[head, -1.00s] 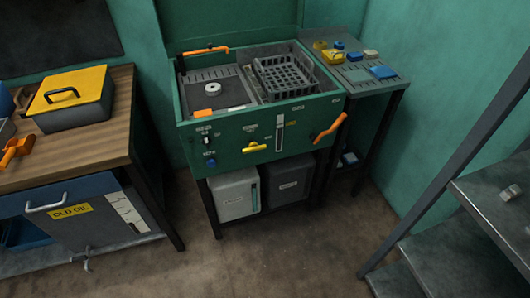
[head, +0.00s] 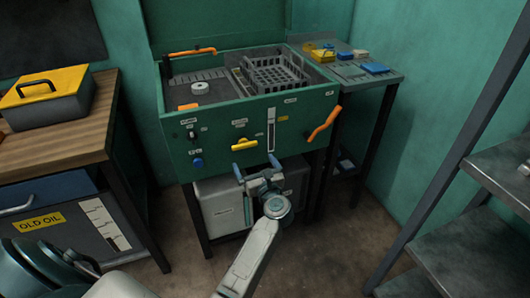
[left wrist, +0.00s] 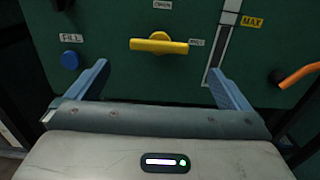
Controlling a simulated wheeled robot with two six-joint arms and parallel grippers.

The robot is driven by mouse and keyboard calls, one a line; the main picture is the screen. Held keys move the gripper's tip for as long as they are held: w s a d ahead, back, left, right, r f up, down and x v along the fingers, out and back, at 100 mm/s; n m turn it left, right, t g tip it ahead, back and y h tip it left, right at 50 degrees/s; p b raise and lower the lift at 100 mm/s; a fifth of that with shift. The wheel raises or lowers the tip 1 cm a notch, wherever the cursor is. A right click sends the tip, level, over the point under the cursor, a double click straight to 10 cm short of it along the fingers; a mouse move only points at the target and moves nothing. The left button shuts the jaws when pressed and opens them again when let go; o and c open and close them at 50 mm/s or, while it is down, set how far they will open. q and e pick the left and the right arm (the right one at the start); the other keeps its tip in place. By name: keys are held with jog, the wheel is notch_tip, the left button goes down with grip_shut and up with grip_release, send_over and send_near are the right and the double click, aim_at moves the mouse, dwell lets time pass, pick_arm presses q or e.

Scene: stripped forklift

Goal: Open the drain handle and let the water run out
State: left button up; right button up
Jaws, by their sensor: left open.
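A yellow handle (head: 244,143) lies level across the front of the green washer cabinet (head: 300,125). In the left wrist view the yellow handle (left wrist: 158,46) is near the top middle, with one small label above it and one at its right end; their words are hard to read. My left gripper (head: 256,172) is open and empty, just below the handle and in front of the panel. In the left wrist view my left gripper (left wrist: 160,82) has its blue fingers spread wider than the handle, apart from it. My right gripper does not show.
A blue knob (left wrist: 69,60) marked FILL is left of the handle. A level strip (head: 271,130) and an orange lever (head: 324,124) are to its right. A grey container (head: 222,209) stands underneath.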

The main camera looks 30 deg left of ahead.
aim_at(245, 147)
pick_arm(q)
jog(key=p+x, duration=0.1)
jog(key=x, duration=0.9)
jog(key=shift+w+a, duration=0.25)
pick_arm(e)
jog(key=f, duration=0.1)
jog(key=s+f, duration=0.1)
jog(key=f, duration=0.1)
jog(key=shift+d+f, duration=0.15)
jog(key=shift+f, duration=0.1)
pick_arm(q)
jog(key=c, duration=0.9)
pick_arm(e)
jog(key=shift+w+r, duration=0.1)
